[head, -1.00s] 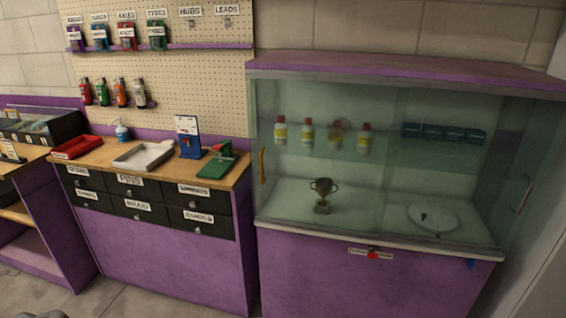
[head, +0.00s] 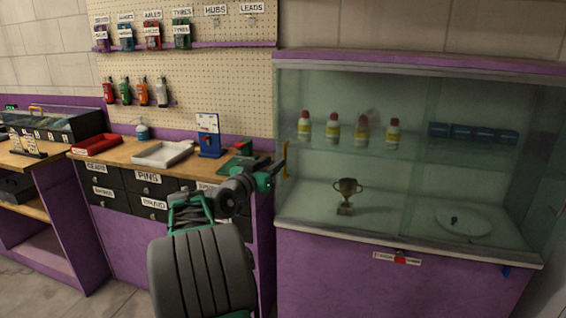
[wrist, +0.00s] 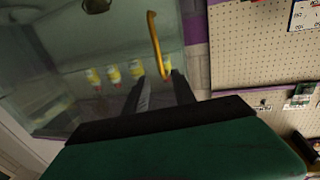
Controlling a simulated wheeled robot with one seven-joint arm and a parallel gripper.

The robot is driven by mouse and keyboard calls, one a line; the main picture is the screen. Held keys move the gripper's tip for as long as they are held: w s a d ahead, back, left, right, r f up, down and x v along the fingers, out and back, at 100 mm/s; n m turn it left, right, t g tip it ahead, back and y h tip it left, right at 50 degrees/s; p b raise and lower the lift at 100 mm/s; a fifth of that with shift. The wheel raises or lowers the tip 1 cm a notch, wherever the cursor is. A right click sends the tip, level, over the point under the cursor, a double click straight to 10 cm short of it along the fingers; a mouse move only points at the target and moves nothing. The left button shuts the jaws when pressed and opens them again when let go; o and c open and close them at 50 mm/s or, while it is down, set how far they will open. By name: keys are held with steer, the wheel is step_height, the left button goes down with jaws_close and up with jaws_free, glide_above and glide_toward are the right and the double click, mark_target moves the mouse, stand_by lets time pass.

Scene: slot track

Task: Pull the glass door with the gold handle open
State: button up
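The glass door (head: 310,180) is the left pane of the purple display case and looks closed. Its gold handle (head: 286,160) is an upright bar at the pane's left edge. It also shows in the wrist view (wrist: 155,42), curving down toward my fingers. My gripper (head: 277,170) is raised beside the handle on its left. In the wrist view my gripper (wrist: 160,82) has its two dark fingers apart, with the handle's end showing between their tips. I cannot tell whether they touch it.
Inside the case are a trophy (head: 346,196), several bottles (head: 333,132), blue boxes (head: 462,131) and a white plate (head: 464,221). A red lock (head: 400,257) sits below the glass. A workbench (head: 125,155) with trays and drawers stands at the left, partly behind my arm.

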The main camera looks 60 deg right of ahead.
mark_target(284, 154)
steer(key=d+p, duration=0.1)
steer(key=d, duration=0.6)
steer(key=shift+r, duration=0.1)
jaws_close()
stand_by(1.1)
